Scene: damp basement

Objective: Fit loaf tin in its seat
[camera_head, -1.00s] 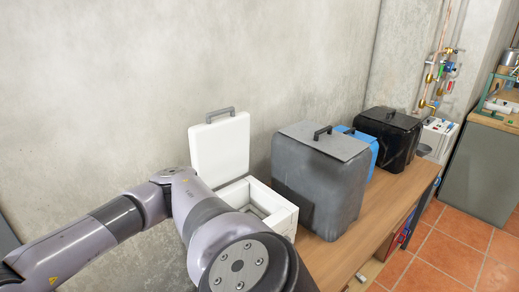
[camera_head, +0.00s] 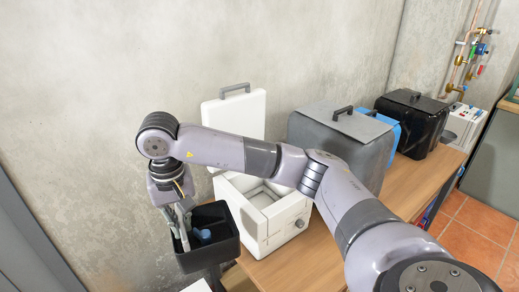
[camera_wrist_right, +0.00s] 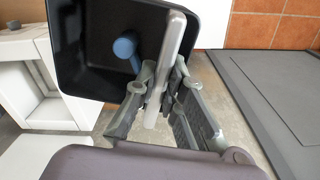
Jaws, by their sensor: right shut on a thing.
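My right gripper (camera_head: 180,226) points down at the mouth of a black tub (camera_head: 207,257). In the right wrist view its fingers (camera_wrist_right: 160,82) are shut on a long silver-grey thing (camera_wrist_right: 172,45) with rounded ends, probably the loaf tin, seen narrow side on. It crosses the mouth of the black tub (camera_wrist_right: 85,78); I cannot tell whether it touches the tub. A blue thing (camera_head: 203,236) lies inside the tub and also shows in the right wrist view (camera_wrist_right: 124,48). No seat is clearly marked. My left gripper is not in view.
A white box (camera_head: 259,241) with a hollow and a raised lid (camera_head: 236,112) stands right of the tub on the wooden bench (camera_head: 405,183). A grey canister (camera_head: 333,129), a blue one (camera_head: 383,121) and a black one (camera_head: 414,127) stand beyond. The concrete wall (camera_head: 90,80) is close behind.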

